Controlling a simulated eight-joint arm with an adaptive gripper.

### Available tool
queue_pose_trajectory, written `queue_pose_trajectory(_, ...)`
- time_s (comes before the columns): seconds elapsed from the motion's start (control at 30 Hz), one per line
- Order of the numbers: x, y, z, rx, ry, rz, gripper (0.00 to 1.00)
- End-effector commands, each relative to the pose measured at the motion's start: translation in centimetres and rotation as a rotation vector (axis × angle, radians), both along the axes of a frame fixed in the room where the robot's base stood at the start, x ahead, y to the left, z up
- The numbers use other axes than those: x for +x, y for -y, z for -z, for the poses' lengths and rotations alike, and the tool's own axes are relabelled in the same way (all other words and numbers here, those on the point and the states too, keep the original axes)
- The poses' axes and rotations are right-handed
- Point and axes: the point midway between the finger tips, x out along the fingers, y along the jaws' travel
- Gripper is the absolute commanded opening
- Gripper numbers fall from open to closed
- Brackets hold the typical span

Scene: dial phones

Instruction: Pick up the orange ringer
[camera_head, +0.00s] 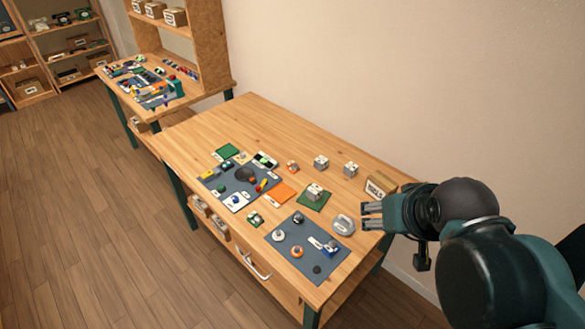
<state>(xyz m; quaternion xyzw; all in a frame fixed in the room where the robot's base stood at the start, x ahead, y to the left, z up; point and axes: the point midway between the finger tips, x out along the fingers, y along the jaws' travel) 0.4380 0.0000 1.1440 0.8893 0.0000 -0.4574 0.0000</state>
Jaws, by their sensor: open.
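A small block with orange on it (292,167) sits at the back of the wooden table, left of the grey-white blocks; it looks like the orange ringer, but is too small to tell surely. An orange ring-shaped piece (297,252) lies on the front dark mat (302,271). My gripper (366,215) is open and empty at the table's right end. Its fingers point left, apart from both orange pieces and close to a grey oval part (343,224).
Grey-white blocks (321,162) stand at the back, one on a green square (325,203). A labelled box (379,186) is near my arm. An orange square (284,191) and a left dark mat (217,181) with small parts lie mid-table. The table's far left is clear.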

Motion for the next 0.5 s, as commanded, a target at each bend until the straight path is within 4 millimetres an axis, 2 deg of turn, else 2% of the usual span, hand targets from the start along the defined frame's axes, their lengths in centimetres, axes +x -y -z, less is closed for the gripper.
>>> queue_pose_trajectory(0.3,0.2,-0.1,-0.1,0.002,-0.002,0.002,0.51)
queue_pose_trajectory(0.5,1.5,-0.3,-0.8,0.011,-0.014,0.018,0.51)
